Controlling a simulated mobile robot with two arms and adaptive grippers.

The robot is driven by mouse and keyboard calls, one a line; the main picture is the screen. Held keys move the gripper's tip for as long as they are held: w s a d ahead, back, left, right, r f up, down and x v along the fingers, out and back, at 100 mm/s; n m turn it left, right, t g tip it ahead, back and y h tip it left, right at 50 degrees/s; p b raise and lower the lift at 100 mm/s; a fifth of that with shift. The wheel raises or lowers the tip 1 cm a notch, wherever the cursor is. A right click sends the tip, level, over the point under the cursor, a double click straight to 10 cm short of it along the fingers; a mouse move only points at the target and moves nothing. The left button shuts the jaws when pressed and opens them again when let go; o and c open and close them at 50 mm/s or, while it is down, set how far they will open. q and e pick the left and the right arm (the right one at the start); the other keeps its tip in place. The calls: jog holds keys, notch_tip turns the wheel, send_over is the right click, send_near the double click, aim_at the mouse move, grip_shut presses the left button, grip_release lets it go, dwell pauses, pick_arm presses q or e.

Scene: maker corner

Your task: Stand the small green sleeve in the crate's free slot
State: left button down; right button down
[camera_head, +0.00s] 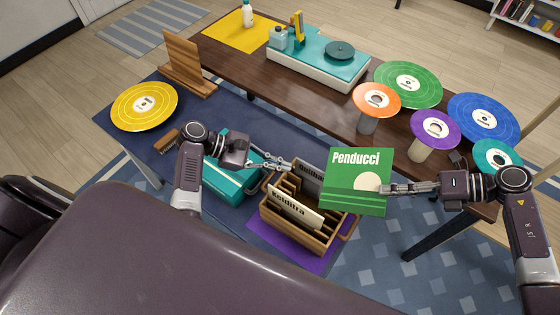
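The green sleeve (352,165), marked "Penducci", is in my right gripper (388,189), which is shut on its right edge. The sleeve is held up facing the camera, at the right end of the wooden crate (296,238), and overlaps part of it in the picture. I cannot tell whether it touches the crate. A cream sleeve (296,209) marked "Kelditra" and a dark sleeve (312,174) stand in the crate between wooden dividers. Empty gaps show, but the rear right slots are partly hidden. My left gripper (287,164) is by the crate's back left rim; its finger gap is unclear.
The crate stands on a purple mat (272,243). A teal box (232,184) is left of it, partly behind my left arm. A turntable (318,62) is at the back. Orange (377,96), purple (435,129) and green (408,84) discs stand behind the sleeve.

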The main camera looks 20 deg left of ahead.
pick_arm(q)
jog(key=f+b, duration=0.1)
jog(key=b, duration=0.8)
send_over(282, 181)
jog(key=s, duration=0.2)
jog(key=f, duration=0.5)
jog(key=shift+w+d+f, duration=0.15)
jog(key=shift+d+f, duration=0.15)
jog(key=shift+d, duration=0.05)
jog(key=shift+p, duration=0.3)
jog(key=shift+f+b, duration=0.3)
jog(key=shift+f, duration=0.7)
jog(key=c, duration=2.7)
grip_release()
jog(key=shift+c, duration=0.2)
jog(key=o, duration=0.5)
